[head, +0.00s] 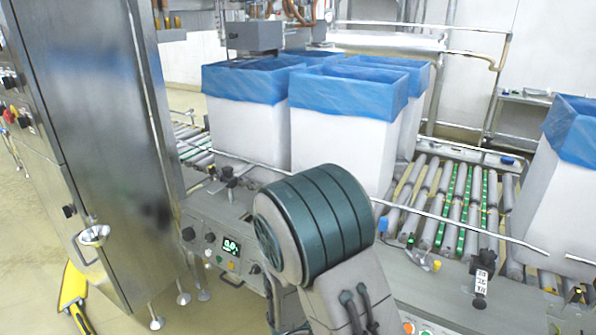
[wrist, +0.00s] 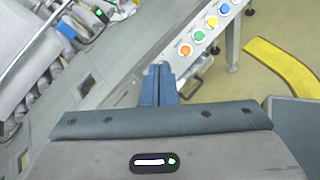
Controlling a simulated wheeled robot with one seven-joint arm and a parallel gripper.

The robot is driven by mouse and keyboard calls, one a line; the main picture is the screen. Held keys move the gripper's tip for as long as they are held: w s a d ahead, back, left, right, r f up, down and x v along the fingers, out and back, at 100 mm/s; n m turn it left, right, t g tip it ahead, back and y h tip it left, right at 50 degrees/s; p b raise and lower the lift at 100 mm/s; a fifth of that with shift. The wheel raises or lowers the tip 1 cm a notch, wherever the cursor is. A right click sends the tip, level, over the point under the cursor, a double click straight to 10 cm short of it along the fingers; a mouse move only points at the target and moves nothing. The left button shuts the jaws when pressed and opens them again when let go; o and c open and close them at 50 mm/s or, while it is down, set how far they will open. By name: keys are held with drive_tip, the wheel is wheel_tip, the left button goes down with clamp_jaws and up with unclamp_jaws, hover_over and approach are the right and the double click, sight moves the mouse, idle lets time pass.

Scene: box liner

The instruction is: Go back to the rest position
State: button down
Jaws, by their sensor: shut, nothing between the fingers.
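My gripper (wrist: 160,80) shows in the wrist view, with its blue fingers closed together and nothing between them. It points toward the control panel side of the machine and appears apart from it. In the head view, my arm's large teal and grey joint fills the lower middle, and the gripper itself is hidden there.
White boxes with blue liners (head: 345,130) stand on the roller conveyor (head: 455,205); another lined box (head: 560,190) stands at right. A steel cabinet (head: 95,130) rises at left. A control panel (head: 225,245) runs along the conveyor front.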

drive_tip(key=s+d+r+m+g+y+p, duration=0.35)
drive_tip(key=s+d+r+m+g, duration=0.2)
drive_tip(key=s+r+m, duration=0.4)
drive_tip(key=s+a+r+m+t+y+p, duration=0.1)
drive_tip(key=s+a+r+m+y+p, duration=0.1)
drive_tip(key=r+m+y, duration=0.2)
drive_tip(key=s+a+r+m+t+y+p, duration=0.1)
drive_tip(key=s+a+r+m+y+p, duration=0.1)
drive_tip(key=r+m, duration=0.4)
wheel_tip(320, 180, up, 5)
drive_tip(key=shift+s+a+f+y+p, duration=0.25)
drive_tip(key=shift+s+a+y, duration=0.2)
drive_tip(key=shift+y, duration=0.4)
